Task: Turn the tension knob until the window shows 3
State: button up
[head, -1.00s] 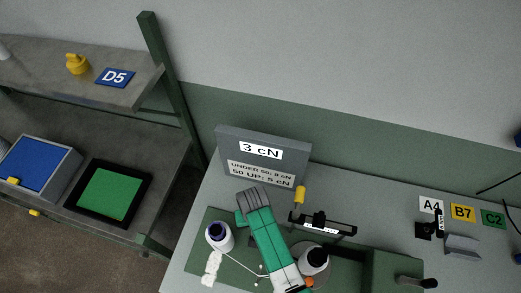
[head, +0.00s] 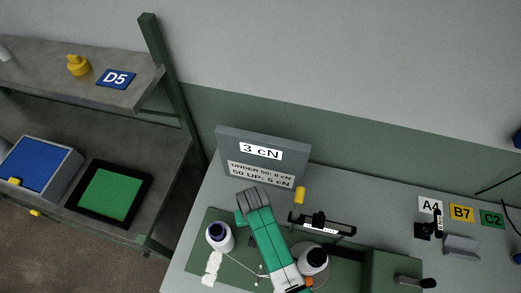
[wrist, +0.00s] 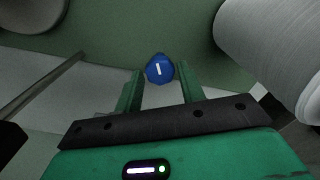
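In the wrist view, the blue round knob (wrist: 160,69) with a white mark line shows just beyond and between my fingertips. My gripper (wrist: 161,75) is open, its two green fingers on either side with a visible gap to the knob. The mark line is nearly upright, leaning slightly right. I cannot make out a window or its number in either view. In the head view my green arm reaches over the table; my fingertips and the knob cannot be made out there. A grey sign (head: 263,165) at the back reads "3 cN" on its upper label.
Yarn cones (head: 219,237) (head: 314,262) stand either side of my arm. A black stand with a white strip (head: 322,228) and a yellow piece (head: 300,195) are behind. Labels A4, B7 and C2 (head: 492,219) lie at right. A shelf (head: 60,125) stands left.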

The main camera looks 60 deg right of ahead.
notch_tip(320, 180, up, 6)
jog(key=p, duration=0.5)
jog(key=shift+f, duration=0.25)
jog(key=o, duration=0.3)
notch_tip(320, 180, up, 6)
jog(key=p, duration=0.5)
jog(key=shift+p, duration=0.35)
